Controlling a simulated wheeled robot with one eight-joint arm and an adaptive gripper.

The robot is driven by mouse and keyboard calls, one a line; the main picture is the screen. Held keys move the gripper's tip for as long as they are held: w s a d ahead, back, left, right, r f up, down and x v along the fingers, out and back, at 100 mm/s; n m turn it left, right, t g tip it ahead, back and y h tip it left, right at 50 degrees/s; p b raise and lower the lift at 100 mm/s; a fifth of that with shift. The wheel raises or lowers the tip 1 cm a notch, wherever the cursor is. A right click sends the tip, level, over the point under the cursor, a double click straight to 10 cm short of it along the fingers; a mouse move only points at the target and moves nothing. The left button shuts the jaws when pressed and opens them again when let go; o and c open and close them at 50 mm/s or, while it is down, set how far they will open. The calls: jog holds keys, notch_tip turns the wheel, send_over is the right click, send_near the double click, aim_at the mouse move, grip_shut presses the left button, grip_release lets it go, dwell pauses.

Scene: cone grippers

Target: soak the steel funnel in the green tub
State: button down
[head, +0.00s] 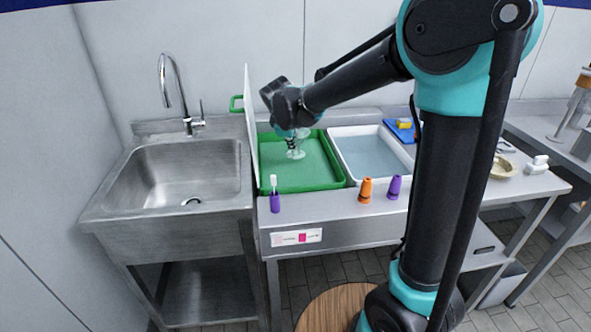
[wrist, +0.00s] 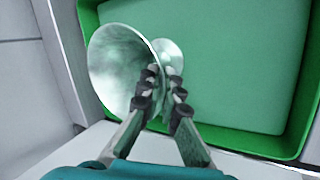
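The green tub (head: 315,184) stands on the steel counter, left of the white tub. Its floor looks flat green, and the tub rim (wrist: 265,148) also shows in the wrist view. The shiny steel funnel (head: 296,154) is over or inside the green tub, below my gripper (head: 290,135). In the wrist view the funnel's wide mouth (wrist: 112,70) faces left, with a smaller flared part to the right. My gripper (wrist: 163,77) has its dark-padded fingers close together around the funnel's narrow waist. I cannot tell whether the funnel touches the tub's floor.
A white tub (head: 372,154) with bluish water stands right of the green tub. A white upright panel (head: 252,125) borders the green tub's left; a sink (head: 185,175) lies beyond.

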jog(key=shift+r, duration=2.25)
jog(key=shift+r, duration=2)
